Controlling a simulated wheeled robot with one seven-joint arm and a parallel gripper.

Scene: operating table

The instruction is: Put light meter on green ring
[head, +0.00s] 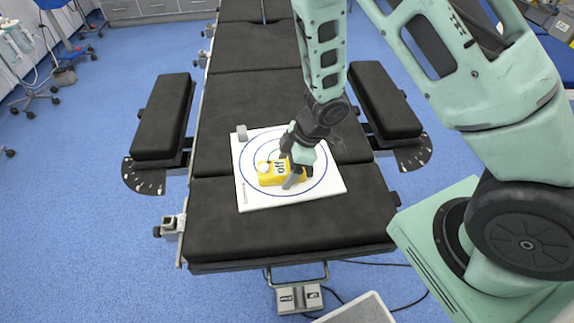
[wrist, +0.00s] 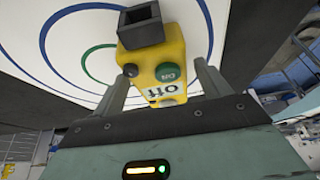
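The yellow light meter (head: 268,178) is over the white board near its middle, with dark lettering and a pale dome on it. In the wrist view the light meter (wrist: 185,45) fills the space ahead of my gripper, with a green button and a dark square part. The green ring (head: 272,153) is mostly hidden behind the meter and my gripper; part of the green ring (wrist: 93,66) shows left of the meter. My gripper (head: 292,172) is down at the meter. Its fingers (wrist: 162,82) stand on both sides of it; whether they press on it is unclear.
The white board (head: 255,203) has blue circles (head: 243,180) and lies on the black operating table (head: 285,230). A small grey block (head: 241,132) sits at its far left corner. Padded arm boards (head: 163,115) flank the table. The board's near right part is clear.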

